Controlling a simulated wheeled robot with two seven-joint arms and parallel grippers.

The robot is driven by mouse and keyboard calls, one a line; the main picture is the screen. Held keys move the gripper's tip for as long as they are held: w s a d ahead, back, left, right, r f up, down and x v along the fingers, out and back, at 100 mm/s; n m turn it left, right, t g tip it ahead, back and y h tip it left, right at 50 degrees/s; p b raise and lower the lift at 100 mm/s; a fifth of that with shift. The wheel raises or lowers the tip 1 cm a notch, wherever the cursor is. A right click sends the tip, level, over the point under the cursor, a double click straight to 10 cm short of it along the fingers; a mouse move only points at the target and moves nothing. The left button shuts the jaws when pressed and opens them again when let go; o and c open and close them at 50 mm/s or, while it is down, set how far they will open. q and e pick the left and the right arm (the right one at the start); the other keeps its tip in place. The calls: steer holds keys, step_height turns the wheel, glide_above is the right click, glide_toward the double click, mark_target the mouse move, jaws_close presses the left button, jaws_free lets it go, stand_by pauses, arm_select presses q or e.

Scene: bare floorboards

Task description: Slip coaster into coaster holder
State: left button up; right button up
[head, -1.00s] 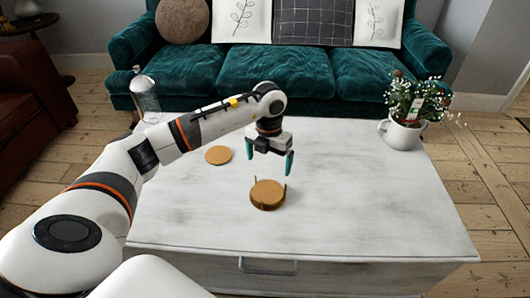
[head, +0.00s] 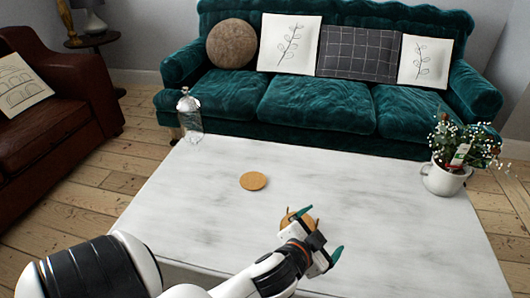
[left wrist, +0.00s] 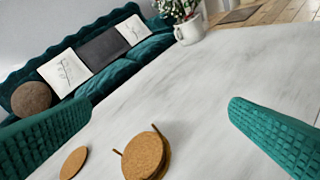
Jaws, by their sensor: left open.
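A loose round cork coaster (head: 253,181) lies flat on the white table, left of the holder. In the left wrist view it is at the lower left (left wrist: 73,163). The coaster holder (head: 288,216), with thin upright posts and coasters stacked in it, is partly hidden behind my left gripper in the head view. In the left wrist view the coaster stack in the holder (left wrist: 143,155) shows low in the middle. My left gripper (head: 323,232) is open and empty, just right of and nearer than the holder. My right gripper is not in view.
The white table (head: 180,215) is mostly clear. A glass bottle (head: 189,113) stands at its far left corner, and a white flower pot (head: 443,179) at its far right. A teal sofa (head: 320,100) stands behind the table.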

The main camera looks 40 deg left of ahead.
arm_select(q)
steer(key=s+f+n+g, duration=0.1)
steer(key=s+f+g, duration=0.4)
steer(key=s, duration=0.4)
steer(key=s+f+n+g+h, duration=0.1)
steer(key=s+f+g, duration=0.4)
steer(key=s, duration=0.5)
steer(key=shift+d+h, duration=0.3)
steer(key=shift+d, duration=0.05)
